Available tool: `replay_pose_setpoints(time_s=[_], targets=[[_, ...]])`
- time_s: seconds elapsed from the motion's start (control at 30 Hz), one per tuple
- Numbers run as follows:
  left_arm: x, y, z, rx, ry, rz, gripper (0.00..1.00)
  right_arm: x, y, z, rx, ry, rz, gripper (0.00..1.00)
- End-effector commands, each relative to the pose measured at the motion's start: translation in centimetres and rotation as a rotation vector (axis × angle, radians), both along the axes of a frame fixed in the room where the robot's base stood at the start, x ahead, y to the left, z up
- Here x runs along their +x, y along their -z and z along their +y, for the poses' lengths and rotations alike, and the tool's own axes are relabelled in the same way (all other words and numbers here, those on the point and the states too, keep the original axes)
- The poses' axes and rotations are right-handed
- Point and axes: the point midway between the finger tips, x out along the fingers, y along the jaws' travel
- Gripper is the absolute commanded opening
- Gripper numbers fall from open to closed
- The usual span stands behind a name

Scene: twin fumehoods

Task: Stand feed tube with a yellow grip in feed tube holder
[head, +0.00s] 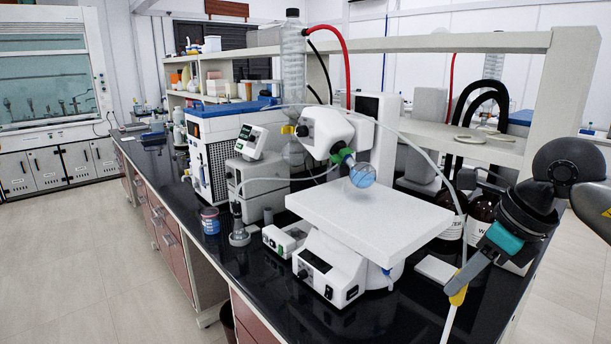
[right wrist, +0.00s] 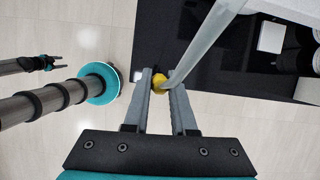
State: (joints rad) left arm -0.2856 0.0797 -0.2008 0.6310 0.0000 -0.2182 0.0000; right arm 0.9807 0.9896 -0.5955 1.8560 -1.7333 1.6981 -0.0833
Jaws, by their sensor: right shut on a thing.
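The feed tube (right wrist: 205,52) is a long pale tube with a yellow grip (head: 458,296). My right gripper (right wrist: 158,82) is shut on the yellow grip, which shows between its fingertips in the right wrist view. In the head view the tube runs below the grip to the bottom edge and rises above it, arching back toward the rotary evaporator (head: 330,130). The grip is at the right side of the bench. I cannot tell which thing is the feed tube holder. A small dark two-pronged end, apparently my left gripper (right wrist: 48,63), shows in the right wrist view, too small to judge.
The black bench (head: 400,315) carries a white platform (head: 370,213) left of my right gripper. Brown bottles (head: 481,218) stand behind the gripper, and a flat white block (head: 436,270) lies left of it. A grey fitting (head: 239,232) stands near the front edge. The floor (head: 90,270) is clear.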

Motion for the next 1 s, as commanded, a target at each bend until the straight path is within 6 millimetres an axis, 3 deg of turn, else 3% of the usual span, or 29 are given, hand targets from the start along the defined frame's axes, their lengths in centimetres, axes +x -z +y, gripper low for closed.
replay_pose_setpoints(time_s=[0.1, 0.3, 0.5, 1.0], targets=[[0.2, 1.1, 0.0, 0.001, 0.0, -0.002, 0.54, -0.5, 1.8, 1.5, 0.001, -0.196, 0.001, 0.0], [-1.7, 2.7, 0.1, 0.003, -0.001, 0.027, 0.54, -1.7, 4.6, 4.0, 0.002, -0.559, 0.001, 0.0], [-2.1, 4.2, 0.2, 0.004, -0.001, 0.033, 0.54, -3.2, 7.3, 6.0, 0.002, -0.927, 0.001, 0.0], [-1.8, 8.3, 0.2, 0.004, -0.001, 0.03, 0.54, -8.0, 14.5, 8.7, 0.001, -1.893, 0.003, 0.0]])
